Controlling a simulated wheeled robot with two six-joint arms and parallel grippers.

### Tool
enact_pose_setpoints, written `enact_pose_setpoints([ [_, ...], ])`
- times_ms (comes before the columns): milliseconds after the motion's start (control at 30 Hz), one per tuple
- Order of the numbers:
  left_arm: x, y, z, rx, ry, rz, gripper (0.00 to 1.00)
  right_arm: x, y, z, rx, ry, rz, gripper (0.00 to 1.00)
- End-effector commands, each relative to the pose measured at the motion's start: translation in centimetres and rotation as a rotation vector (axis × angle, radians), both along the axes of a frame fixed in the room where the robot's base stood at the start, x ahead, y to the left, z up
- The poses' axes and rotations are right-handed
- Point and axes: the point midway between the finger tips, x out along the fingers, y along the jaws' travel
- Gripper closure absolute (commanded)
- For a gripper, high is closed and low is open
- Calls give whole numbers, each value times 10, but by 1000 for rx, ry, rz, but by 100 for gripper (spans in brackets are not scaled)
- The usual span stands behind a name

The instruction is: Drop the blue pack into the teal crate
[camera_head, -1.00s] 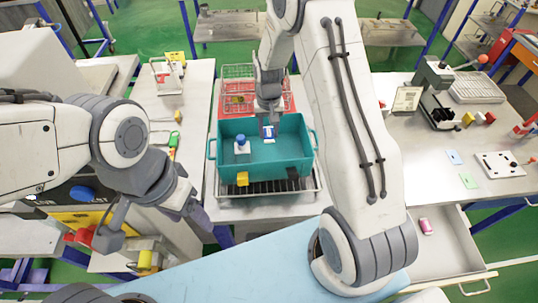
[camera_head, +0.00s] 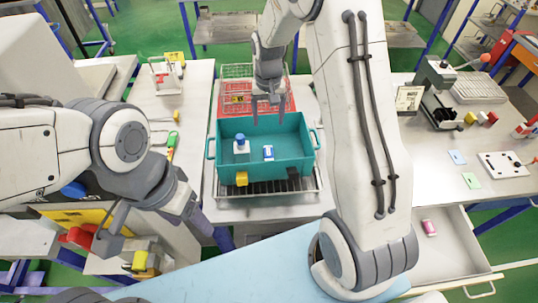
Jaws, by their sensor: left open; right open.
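The blue pack (camera_head: 268,153), blue with a white part, lies on the floor of the teal crate (camera_head: 290,168), right of a white bottle. My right gripper (camera_head: 267,112) is open and empty above the crate's back part, apart from the pack. My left gripper (camera_head: 150,222) is at the lower left, away from the crate; its fingers are spread and hold nothing that I can see.
A white bottle with a blue cap (camera_head: 241,146) stands in the crate. An open drawer (camera_head: 445,240) holding a pink item (camera_head: 429,228) is at the right.

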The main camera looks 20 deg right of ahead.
Motion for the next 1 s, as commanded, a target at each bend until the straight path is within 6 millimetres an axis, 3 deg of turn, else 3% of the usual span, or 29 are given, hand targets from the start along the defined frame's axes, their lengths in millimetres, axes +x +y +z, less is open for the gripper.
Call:
enact_pose_setpoints([
  [100, 0, 0, -12, 0, 0, 0, 34, 2, 0, 21, 0, -7, 0, 24],
  [300, 0, 0, -17, 0, 0, 1, 34, 1, 0, 45, 0, -3, 0, 24],
  [833, 0, 0, -18, 0, 0, 1, 34, -1, 2, 50, 0, 0, 5, 24],
  [933, 0, 0, -26, 0, 0, 2, 34, -11, 20, 50, 4, -4, 53, 24],
  [1000, 0, 0, -37, 0, 0, 2, 34, -29, 46, 50, 10, -11, 128, 24],
])
